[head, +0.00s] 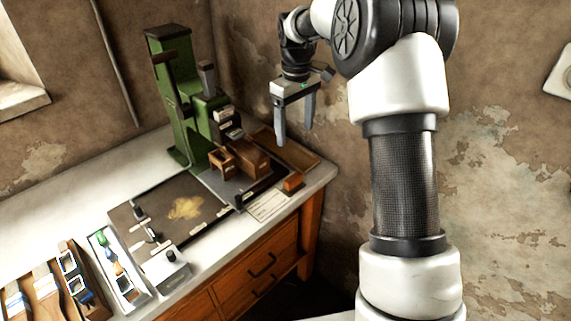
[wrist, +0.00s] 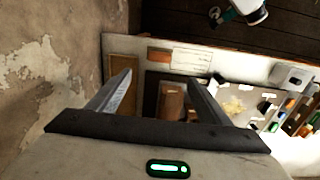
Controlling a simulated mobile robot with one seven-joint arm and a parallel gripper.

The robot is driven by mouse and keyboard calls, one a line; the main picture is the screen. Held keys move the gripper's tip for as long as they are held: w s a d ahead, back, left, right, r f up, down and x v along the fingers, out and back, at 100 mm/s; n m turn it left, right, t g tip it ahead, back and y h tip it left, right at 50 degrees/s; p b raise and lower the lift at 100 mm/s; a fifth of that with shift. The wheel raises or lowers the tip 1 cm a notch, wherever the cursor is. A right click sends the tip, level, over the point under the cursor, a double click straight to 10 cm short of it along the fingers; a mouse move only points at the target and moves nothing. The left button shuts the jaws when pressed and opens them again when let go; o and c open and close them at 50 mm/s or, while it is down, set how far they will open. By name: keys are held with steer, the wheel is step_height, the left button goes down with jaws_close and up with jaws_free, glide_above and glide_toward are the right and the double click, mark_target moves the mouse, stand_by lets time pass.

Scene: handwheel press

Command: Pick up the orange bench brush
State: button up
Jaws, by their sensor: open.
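A small orange block (head: 293,182), which looks like the bench brush, lies at the bench's front right edge, beside a white card. It also shows in the wrist view as an orange rectangle (wrist: 159,56) near the bench edge; bristles cannot be made out. My gripper (head: 295,133) is open and empty, raised above the bench's right end with its fingers pointing down. In the wrist view, the gap between my fingertips (wrist: 160,78) has the bench far below, with the orange block just beyond the tips in the picture. Nothing touches the fingers.
The green press (head: 170,95) stands at the back, with brown wooden boxes (head: 250,160) in front. A brown flat board (head: 300,155) lies by the wall. The white card (head: 268,206) lies left of the block. A dark mat (head: 150,215) and a tool tray (head: 135,300) are further left.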

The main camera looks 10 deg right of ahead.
step_height(320, 180, down, 2)
steer(key=w, duration=0.1)
steer(key=b, duration=0.1)
glide_above(293, 177)
step_height(293, 177, down, 12)
steer(key=shift+w+d, duration=0.1)
steer(key=shift+w, duration=0.05)
steer(key=shift+f+b, duration=0.5)
steer(key=shift+f, duration=2.25)
steer(key=c, duration=1.2)
steer(key=shift+r, duration=0.1)
step_height(293, 177, up, 10)
steer(key=shift+p, duration=0.5)
